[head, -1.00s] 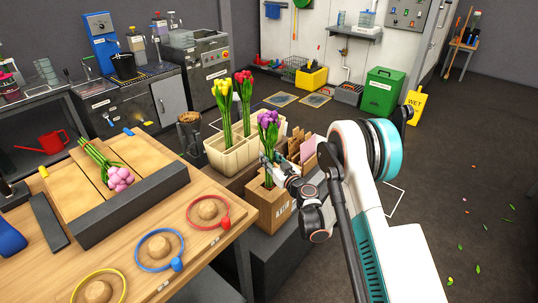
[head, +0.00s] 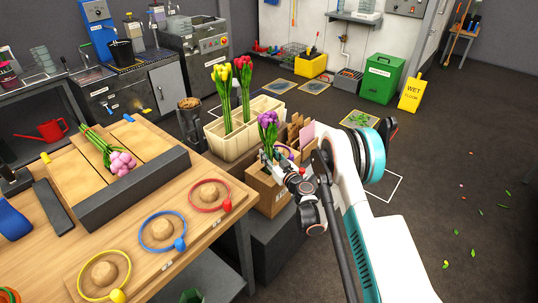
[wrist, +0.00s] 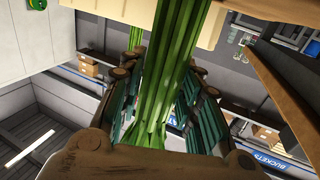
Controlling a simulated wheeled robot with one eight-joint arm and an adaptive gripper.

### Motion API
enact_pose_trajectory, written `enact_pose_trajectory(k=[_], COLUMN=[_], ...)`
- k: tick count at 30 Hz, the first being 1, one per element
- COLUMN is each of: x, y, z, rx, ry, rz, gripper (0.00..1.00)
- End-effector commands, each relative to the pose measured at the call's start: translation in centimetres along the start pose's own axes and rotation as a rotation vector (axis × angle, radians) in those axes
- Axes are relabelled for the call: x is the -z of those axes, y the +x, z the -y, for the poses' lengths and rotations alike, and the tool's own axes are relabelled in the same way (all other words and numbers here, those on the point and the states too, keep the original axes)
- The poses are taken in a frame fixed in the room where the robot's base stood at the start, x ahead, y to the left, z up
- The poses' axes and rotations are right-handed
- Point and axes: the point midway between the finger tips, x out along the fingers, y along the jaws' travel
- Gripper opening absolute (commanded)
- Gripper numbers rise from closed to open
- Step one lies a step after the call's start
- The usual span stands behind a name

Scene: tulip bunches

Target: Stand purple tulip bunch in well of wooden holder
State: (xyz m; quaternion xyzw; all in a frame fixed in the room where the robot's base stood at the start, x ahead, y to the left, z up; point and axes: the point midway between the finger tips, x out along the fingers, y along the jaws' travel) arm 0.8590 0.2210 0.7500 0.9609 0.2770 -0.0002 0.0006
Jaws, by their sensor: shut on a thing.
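The purple tulip bunch (head: 268,120) is upright in the head view, with its blooms above my gripper (head: 277,160). My gripper is shut on its green stems, which fill the middle of the wrist view (wrist: 165,75) between the fingers. The holder (head: 232,151) is a pale, cream-coloured block with several wells. Yellow tulips (head: 222,76) and red tulips (head: 243,70) stand in it. The lower stem ends are hidden in the head view.
A wooden table (head: 200,235) at the left carries a pink tulip bunch (head: 122,162) on a slatted board and red, blue and yellow rings. A dark bin (head: 190,124) stands left of the holder. Open floor lies to the right.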

Motion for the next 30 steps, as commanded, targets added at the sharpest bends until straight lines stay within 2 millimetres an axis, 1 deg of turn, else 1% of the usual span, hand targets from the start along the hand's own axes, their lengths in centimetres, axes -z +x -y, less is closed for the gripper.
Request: enact_pose_trajectory(k=[10, 22, 23, 24, 26, 30], x=[-0.1, -1.1, -1.1, -1.1, -1.1, -1.1], y=[0.0, 0.0, 0.0, 0.0, 0.0, 0.0], z=[0.0, 0.0, 0.0, 0.0, 0.0, 0.0], rx=[0.0, 0.0, 0.0, 0.0, 0.0, 0.0], ry=[0.0, 0.0, 0.0, 0.0, 0.0, 0.0], rz=[0.0, 0.0, 0.0, 0.0, 0.0, 0.0], gripper=[0.0, 0.0, 0.34, 0.43, 0.55, 0.55])
